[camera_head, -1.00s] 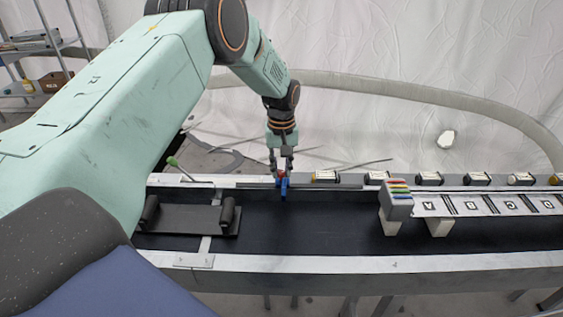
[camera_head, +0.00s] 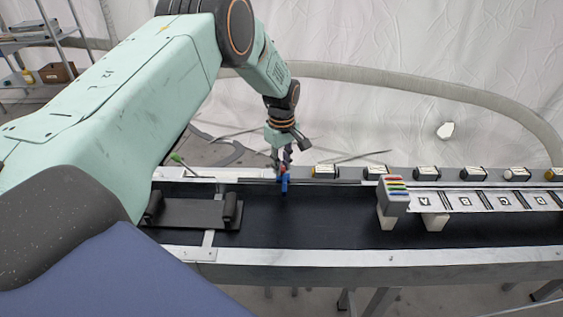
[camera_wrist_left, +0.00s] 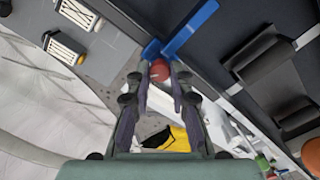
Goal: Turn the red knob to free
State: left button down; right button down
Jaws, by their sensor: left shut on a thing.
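The red knob (camera_wrist_left: 159,70) sits between the fingertips of my left gripper (camera_wrist_left: 158,76) in the left wrist view. The gripper is shut on it, with a finger on each side. A blue lever (camera_wrist_left: 190,28) and blue body lie just beyond the knob. In the head view my left gripper (camera_head: 281,158) reaches down from above to the knob (camera_head: 283,170) at the far edge of the conveyor; its fingers partly hide the knob. The blue lever (camera_head: 284,186) points toward me over the black belt. My right gripper is not in view.
The black conveyor belt (camera_head: 330,220) is bare in the middle. A grey block with coloured stripes (camera_head: 394,195) and a marked strip (camera_head: 480,200) stand at right. Several small modules line the far rail.

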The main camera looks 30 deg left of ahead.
aim_at(282, 167)
pick_arm(q)
jog(key=shift+w+r, duration=0.15)
jog(key=shift+r, duration=0.05)
jog(key=c, duration=1.6)
grip_release()
jog(key=shift+c, duration=0.2)
jog(key=o, duration=0.5)
jog(key=shift+d, duration=0.1)
jog(key=shift+c, duration=0.2)
jog(key=shift+s, duration=0.2)
jog(key=shift+f, duration=0.1)
notch_tip(282, 167, up, 12)
